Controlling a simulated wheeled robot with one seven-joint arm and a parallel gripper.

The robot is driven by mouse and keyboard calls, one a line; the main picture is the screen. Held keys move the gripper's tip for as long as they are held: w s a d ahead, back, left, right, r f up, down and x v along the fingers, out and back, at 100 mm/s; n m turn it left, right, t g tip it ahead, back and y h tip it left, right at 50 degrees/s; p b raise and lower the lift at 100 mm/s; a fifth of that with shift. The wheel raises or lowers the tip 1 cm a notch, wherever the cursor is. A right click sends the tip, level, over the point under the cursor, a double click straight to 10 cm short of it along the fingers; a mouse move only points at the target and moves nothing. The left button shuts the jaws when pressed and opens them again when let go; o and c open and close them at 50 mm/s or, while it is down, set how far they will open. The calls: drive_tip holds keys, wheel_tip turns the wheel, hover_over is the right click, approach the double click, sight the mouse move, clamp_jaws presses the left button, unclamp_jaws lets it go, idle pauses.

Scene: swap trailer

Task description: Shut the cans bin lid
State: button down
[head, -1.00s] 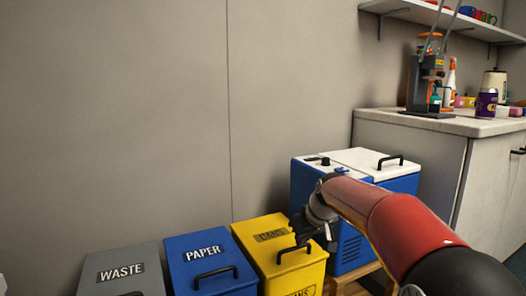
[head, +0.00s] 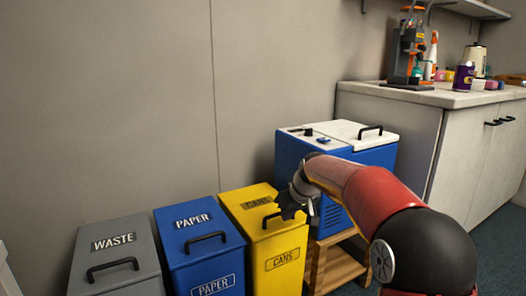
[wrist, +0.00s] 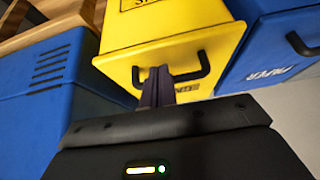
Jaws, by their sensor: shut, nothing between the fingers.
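The yellow cans bin (head: 281,259) stands at the right end of the bin row. Its lid (head: 252,202) lies flat on top and looks shut, with a black handle (head: 266,221) near the front. My gripper (head: 290,212) is over the right part of this lid, close to the handle. In the wrist view my gripper's fingers (wrist: 158,84) are together and empty, and overlap the middle of the handle (wrist: 198,72). I cannot tell whether they touch the handle or lid. The fingers hide part of the lid label.
The blue paper bin (head: 195,265) and grey waste bin (head: 112,240) stand to the left, lids down. A blue cooler with a white lid (head: 350,132) sits on a wooden stand (head: 335,268) to the right. A counter (head: 405,100) is behind it.

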drive_tip(key=s+d+r+m+h+p, duration=0.15)
drive_tip(key=s+d+r, duration=0.25)
drive_tip(key=s, duration=0.4)
drive_tip(key=s+d+r+p, duration=0.3)
drive_tip(key=s+r, duration=0.1)
drive_tip(key=s, duration=0.4)
drive_tip(key=s+d+r+m+h+p, duration=0.15)
drive_tip(key=s+d+r, duration=0.25)
drive_tip(key=s, duration=0.4)
drive_tip(key=s+d+m+p, duration=0.1)
drive_tip(key=s+d+p, duration=0.1)
drive_tip(key=s, duration=0.5)
drive_tip(key=s+d+f+m+p, duration=0.1)
drive_tip(key=s+d+m+p, duration=0.1)
drive_tip(key=s, duration=0.6)
drive_tip(key=shift+d+m+t+p, duration=0.25)
drive_tip(key=shift+m+t+p, duration=0.05)
